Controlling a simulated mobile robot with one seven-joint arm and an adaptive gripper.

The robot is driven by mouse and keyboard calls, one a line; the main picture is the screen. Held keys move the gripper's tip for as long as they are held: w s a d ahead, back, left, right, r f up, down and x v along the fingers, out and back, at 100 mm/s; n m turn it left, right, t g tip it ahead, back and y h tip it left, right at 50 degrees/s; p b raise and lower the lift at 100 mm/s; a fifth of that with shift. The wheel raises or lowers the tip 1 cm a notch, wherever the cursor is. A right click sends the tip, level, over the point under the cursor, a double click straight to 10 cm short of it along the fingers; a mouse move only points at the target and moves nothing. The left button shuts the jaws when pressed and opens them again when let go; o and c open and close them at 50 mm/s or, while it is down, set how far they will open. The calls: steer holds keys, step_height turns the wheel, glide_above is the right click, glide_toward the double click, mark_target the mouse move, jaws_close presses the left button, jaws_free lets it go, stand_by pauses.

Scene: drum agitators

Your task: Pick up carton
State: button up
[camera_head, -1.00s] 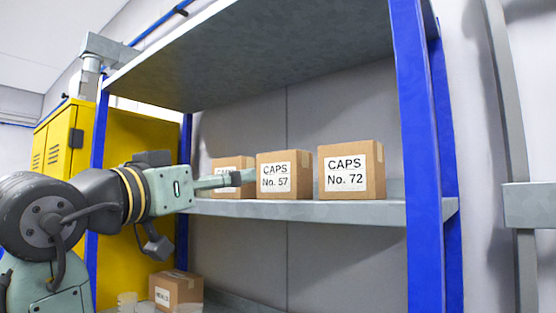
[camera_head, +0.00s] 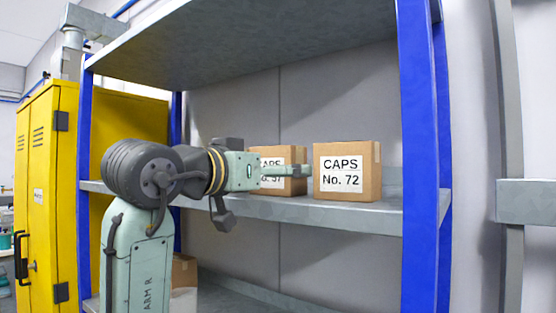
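Two brown cartons stand upright on the grey middle shelf (camera_head: 320,212) of a blue-post rack. The right carton (camera_head: 367,172) has a white label reading "CAPS No. 72". The carton to its left (camera_head: 298,156) is partly covered by my gripper, and its label shows "CAPS" with a number partly hidden. My gripper (camera_head: 305,171) points right at about carton height, its fingertips in front of the left carton and short of the No. 72 carton. Nothing shows in it. Its finger gap is seen side-on, so I cannot tell its opening. The third carton is not visible now, likely behind my arm.
A blue post (camera_head: 416,160) stands close to the right of the No. 72 carton. An upper shelf (camera_head: 260,50) hangs over the cartons. A lower carton (camera_head: 184,270) sits partly hidden behind my arm. A yellow cabinet (camera_head: 50,190) stands at the left.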

steer(key=shift+x, duration=0.8)
steer(key=shift+s, duration=0.1)
steer(key=c, duration=1.4)
